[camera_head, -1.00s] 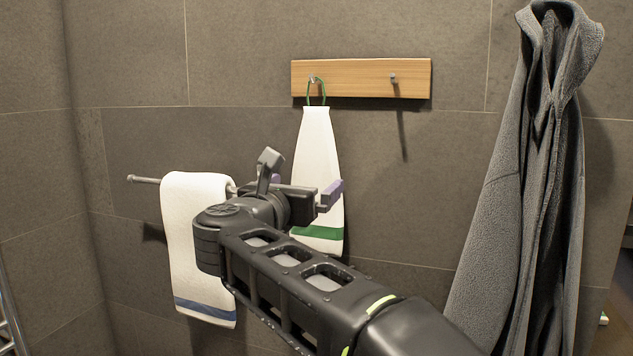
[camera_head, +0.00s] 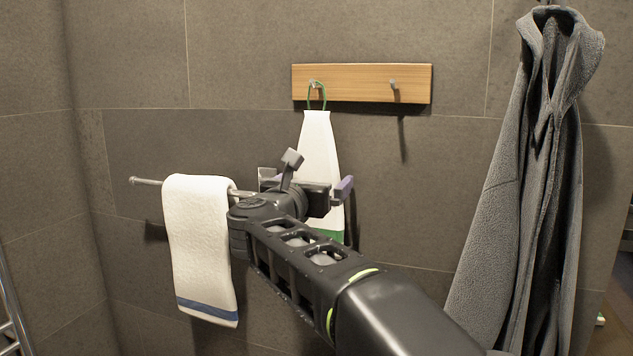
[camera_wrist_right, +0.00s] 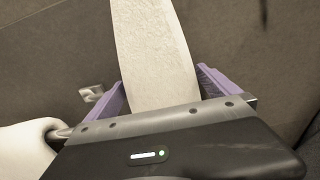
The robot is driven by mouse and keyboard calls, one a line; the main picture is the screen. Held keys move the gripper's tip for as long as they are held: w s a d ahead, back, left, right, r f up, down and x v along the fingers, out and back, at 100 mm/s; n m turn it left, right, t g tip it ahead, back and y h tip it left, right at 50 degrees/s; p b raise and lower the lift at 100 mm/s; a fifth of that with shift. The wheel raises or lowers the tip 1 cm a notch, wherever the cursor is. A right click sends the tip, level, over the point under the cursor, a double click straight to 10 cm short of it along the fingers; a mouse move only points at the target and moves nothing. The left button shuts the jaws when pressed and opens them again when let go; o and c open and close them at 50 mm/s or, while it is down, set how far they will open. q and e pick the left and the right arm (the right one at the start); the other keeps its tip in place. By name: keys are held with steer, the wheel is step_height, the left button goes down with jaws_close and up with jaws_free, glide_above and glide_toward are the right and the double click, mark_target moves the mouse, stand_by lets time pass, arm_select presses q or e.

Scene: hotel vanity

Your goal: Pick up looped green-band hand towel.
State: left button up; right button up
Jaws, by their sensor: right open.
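The white hand towel with a green band (camera_head: 319,146) hangs by a green loop from the left peg of a wooden board. Its lower part is partly hidden behind my right gripper. My right gripper (camera_head: 312,184) is open in front of the towel. In the right wrist view, the towel (camera_wrist_right: 155,50) runs down between the two purple fingers of the gripper (camera_wrist_right: 160,88), with a gap showing beside the right finger. Whether the towel touches the left finger I cannot tell. My left gripper is out of view.
The wooden board (camera_head: 362,83) has a free right peg (camera_head: 393,84). A white towel with a blue band (camera_head: 200,250) hangs on a metal bar (camera_head: 146,181) at the left, close to my right gripper. A grey robe (camera_head: 520,190) hangs at the right.

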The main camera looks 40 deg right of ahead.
steer(key=shift+w+d, duration=0.1)
steer(key=shift+d, duration=0.05)
stand_by(0.5)
steer(key=c, duration=1.1)
steer(key=shift+r, duration=0.15)
